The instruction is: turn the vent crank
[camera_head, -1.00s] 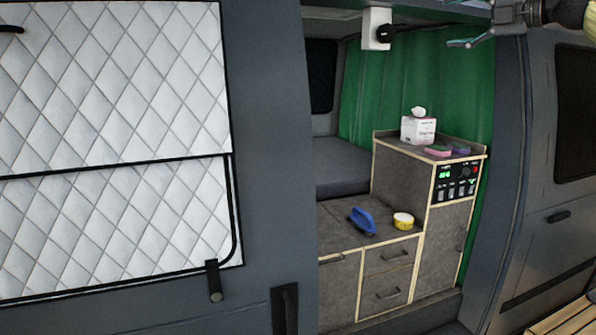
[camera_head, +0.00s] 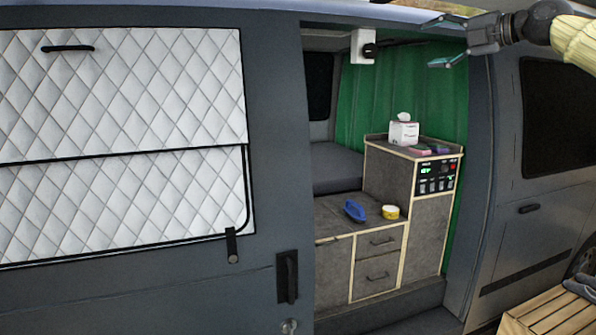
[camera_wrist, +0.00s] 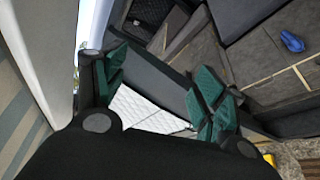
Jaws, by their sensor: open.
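A white box with a black round knob (camera_head: 369,50), which looks like the vent crank, hangs at the top of the van's door opening in the head view. The knob faces right, towards my gripper. My gripper (camera_head: 438,43) is open and empty at the upper right, to the right of the knob and apart from it. In the wrist view my gripper (camera_wrist: 160,92) shows its green-padded fingers spread with nothing between them. I cannot make out the knob in the wrist view.
The van's door frame (camera_head: 481,180) stands below and beside my gripper. Inside, a cabinet (camera_head: 385,180) holds a tissue box (camera_head: 403,133); a blue brush (camera_head: 355,210) and yellow tub (camera_head: 390,212) lie on the lower counter. A green curtain (camera_head: 400,90) hangs behind. A slatted wooden surface (camera_head: 550,315) is at lower right.

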